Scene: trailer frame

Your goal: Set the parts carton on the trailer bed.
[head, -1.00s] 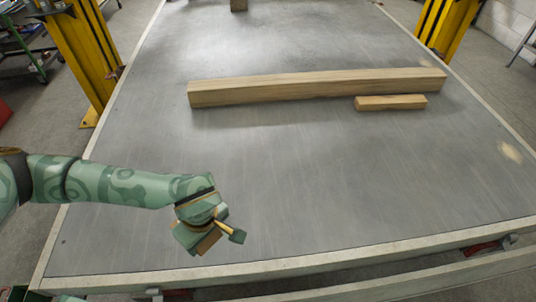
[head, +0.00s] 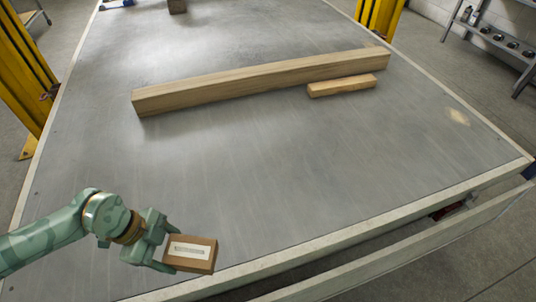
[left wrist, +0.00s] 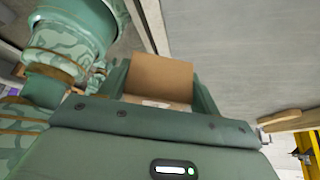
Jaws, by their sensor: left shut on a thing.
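The parts carton (head: 190,254) is a small brown box with a pale label, low in the head view near the front edge of the grey trailer bed (head: 270,170). My left gripper (head: 168,248) is shut on the carton, which sticks out to the right of the fingers. In the left wrist view the carton (left wrist: 160,78) sits between the two green fingers, its lower part hidden by the gripper body. I cannot tell if the carton touches the bed. My right gripper is not in view.
A long wooden beam (head: 260,76) lies across the middle of the bed, with a short wooden block (head: 342,86) in front of it. A dark block (head: 177,6) stands at the far end. Yellow posts flank the bed.

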